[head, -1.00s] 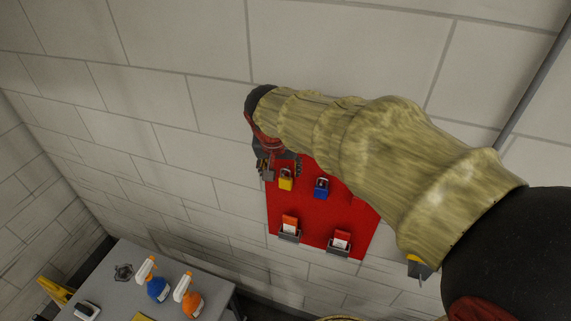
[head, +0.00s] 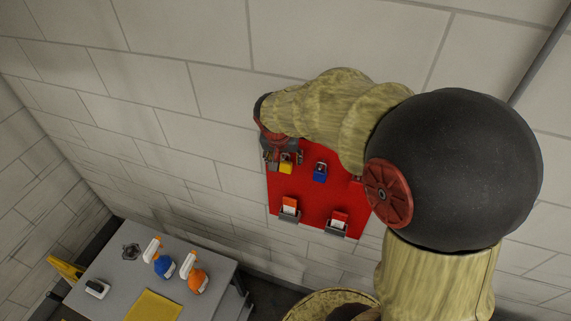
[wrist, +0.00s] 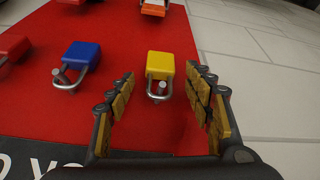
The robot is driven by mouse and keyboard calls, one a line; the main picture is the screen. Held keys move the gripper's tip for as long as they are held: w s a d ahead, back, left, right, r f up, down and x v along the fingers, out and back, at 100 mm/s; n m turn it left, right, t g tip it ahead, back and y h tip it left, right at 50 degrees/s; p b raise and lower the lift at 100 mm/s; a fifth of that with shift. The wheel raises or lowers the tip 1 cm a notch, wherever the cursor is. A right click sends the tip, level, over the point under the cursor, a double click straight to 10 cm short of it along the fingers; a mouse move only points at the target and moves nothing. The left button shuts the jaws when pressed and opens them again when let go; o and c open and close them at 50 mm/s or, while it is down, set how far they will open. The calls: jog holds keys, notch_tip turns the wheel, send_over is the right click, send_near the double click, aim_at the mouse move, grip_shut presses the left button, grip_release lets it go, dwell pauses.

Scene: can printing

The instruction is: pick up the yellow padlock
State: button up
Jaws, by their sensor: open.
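The yellow padlock (wrist: 160,66) hangs on the red board (wrist: 112,100), its metal shackle towards my gripper in the wrist view. My gripper (wrist: 163,84) is open, with one finger on each side of the padlock's shackle. The fingers appear apart from the padlock, and nothing is held. In the head view the yellow padlock (head: 286,167) shows just below my gripper (head: 284,157), partly covered by it.
A blue padlock (wrist: 77,63) hangs left of the yellow one in the wrist view, with a red padlock (wrist: 10,52) further left. Holders with red-and-white cards (head: 290,208) are lower on the board. A grey table (head: 205,306) carries spray bottles (head: 163,262).

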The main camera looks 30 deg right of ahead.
jog(key=shift+c, duration=0.3)
jog(key=c, duration=1.1)
jog(key=shift+r, duration=0.1)
grip_shut()
